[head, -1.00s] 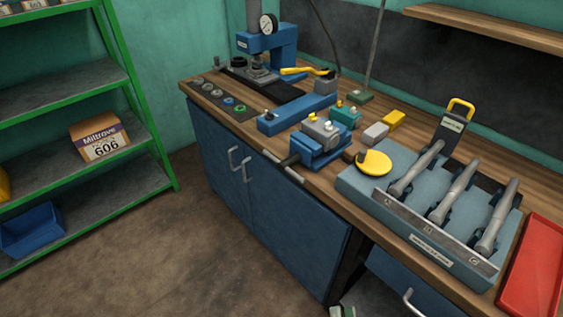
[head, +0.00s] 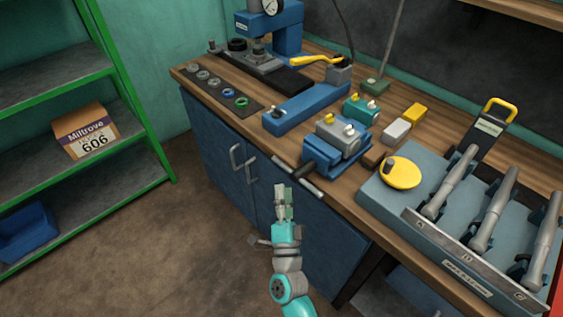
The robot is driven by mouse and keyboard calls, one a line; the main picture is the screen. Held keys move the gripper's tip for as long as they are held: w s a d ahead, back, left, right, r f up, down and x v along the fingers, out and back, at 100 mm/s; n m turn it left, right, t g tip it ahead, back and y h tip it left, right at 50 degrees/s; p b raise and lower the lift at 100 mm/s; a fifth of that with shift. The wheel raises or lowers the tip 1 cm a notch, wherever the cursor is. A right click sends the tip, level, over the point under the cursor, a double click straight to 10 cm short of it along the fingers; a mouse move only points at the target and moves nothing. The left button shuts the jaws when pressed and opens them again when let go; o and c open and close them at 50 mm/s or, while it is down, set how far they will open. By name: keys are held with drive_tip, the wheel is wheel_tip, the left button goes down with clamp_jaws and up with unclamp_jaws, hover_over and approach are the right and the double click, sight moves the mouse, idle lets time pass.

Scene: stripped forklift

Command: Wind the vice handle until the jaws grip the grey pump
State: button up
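The blue vice (head: 322,154) stands at the bench's front edge, in the middle of the head view. Whether the jaws touch the pump is too small to tell. The vice handle (head: 311,190) is a grey bar across the end of a dark screw, slanting in front of the bench edge. My gripper (head: 284,192) is below and left of the handle in the picture, in front of the cabinet doors, pointing up and apart from the handle. Its fingers look close together, but their gap is unclear.
A teal pump (head: 361,109) and grey and yellow blocks (head: 397,131) lie behind the vice. A yellow disc with a knob (head: 401,174) sits on the blue rack (head: 384,208) at right. A blue press (head: 273,34) stands at the back. Floor before the cabinet is open.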

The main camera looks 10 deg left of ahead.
sight(283, 165)
drive_tip(key=x, duration=0.8)
drive_tip(key=shift+w+r, duration=0.1)
drive_tip(key=shift+w, duration=0.15)
clamp_jaws()
